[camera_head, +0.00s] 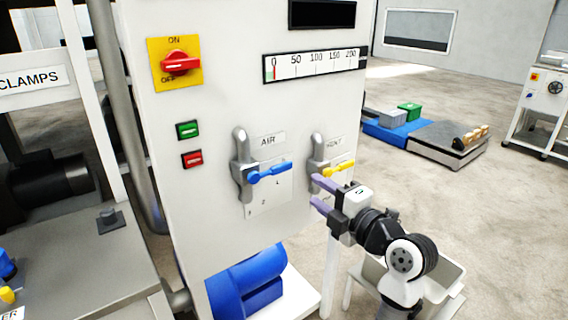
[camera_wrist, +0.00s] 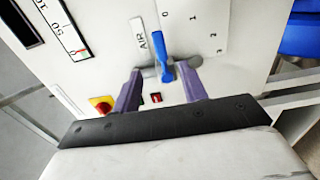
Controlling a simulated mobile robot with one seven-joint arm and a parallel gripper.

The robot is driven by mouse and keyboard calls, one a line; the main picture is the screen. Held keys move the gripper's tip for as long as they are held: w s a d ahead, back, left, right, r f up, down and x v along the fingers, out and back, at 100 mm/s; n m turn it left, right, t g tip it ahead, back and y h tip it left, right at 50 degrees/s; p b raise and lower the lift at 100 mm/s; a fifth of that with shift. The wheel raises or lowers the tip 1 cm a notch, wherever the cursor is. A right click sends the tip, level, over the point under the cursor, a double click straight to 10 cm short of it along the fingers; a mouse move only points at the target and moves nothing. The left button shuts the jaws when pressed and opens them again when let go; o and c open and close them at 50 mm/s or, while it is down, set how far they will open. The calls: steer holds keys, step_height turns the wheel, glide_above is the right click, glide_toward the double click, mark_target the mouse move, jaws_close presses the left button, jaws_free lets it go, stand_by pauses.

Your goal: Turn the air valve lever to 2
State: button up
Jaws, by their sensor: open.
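The air valve lever (camera_head: 270,171) is a blue handle on a grey valve body (camera_head: 243,165), on the white panel below the AIR label (camera_head: 268,140). It points right, above the printed 1, with 2 and 3 lower down; it does not point at 2. In the wrist view the blue lever (camera_wrist: 160,50) appears in line with the gap between my fingers. My gripper (camera_head: 316,190) is open and empty, its two purple fingers toward the panel, to the right of the lever tip. It also shows in the wrist view (camera_wrist: 159,70). I cannot tell the exact distance to the lever.
A second valve with a yellow lever (camera_head: 339,169) sits just right, close above my fingers. A red rotary switch (camera_head: 181,64), green button (camera_head: 187,130) and red button (camera_head: 192,160) are at left. A gauge (camera_head: 314,63) reads near 0. A blue part (camera_head: 246,285) protrudes below.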

mark_target(284, 169)
steer(key=p+x, duration=0.4)
steer(key=x, duration=0.8)
steer(key=shift+a+r, duration=0.15)
steer(key=shift+w+a+p, duration=0.3)
steer(key=shift+w+a, duration=0.05)
steer(key=shift+w, duration=0.15)
steer(key=shift+c, duration=0.4)
jaws_close()
